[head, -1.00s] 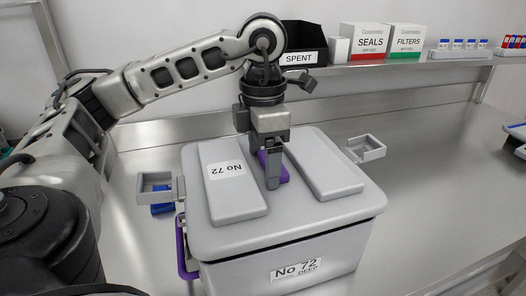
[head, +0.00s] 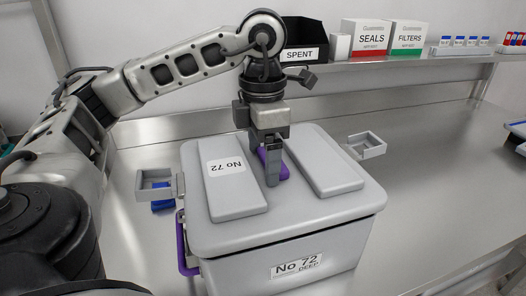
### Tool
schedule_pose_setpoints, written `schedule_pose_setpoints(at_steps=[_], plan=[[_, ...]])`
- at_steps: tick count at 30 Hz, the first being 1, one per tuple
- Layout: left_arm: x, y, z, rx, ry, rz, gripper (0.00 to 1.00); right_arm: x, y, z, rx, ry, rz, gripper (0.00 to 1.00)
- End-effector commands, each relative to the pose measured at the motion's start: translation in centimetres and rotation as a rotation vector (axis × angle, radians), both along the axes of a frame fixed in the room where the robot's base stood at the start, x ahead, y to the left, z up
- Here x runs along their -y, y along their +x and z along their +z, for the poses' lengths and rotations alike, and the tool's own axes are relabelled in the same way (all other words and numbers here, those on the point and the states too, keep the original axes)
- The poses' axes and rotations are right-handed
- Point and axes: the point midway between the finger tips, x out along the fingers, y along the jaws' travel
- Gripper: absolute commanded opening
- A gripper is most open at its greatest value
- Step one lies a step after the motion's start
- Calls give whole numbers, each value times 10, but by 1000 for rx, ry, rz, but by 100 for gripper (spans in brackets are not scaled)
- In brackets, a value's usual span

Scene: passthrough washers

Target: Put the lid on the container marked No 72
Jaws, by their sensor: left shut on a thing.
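The grey container (head: 330,269) marked No 72 DEEP stands on the steel bench. The grey lid (head: 232,190), with a No 72 label on its left raised panel, lies over the container's top. A dark gap shows under the lid's front edge, so I cannot tell whether it is fully seated. My left gripper (head: 271,172) points down at the lid's middle and is shut on the purple lid handle (head: 283,172), which its fingers partly hide. A purple handle (head: 182,245) shows on the container's left side. My right gripper is not in view.
Small grey trays stick out at the left (head: 155,186) and right (head: 367,146) of the container. A blue item (head: 161,206) is below the left one. A shelf behind holds a black SPENT bin (head: 304,36), SEALS box (head: 368,38) and FILTERS box (head: 408,39). The bench at right is mostly clear.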

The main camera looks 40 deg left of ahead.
Motion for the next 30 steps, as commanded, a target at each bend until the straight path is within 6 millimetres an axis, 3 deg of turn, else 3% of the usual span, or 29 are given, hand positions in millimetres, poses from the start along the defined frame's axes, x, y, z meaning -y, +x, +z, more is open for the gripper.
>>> schedule_pose_setpoints(at_steps=[30], plan=[[0,1,-14,4,-1,0,34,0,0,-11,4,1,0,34]])
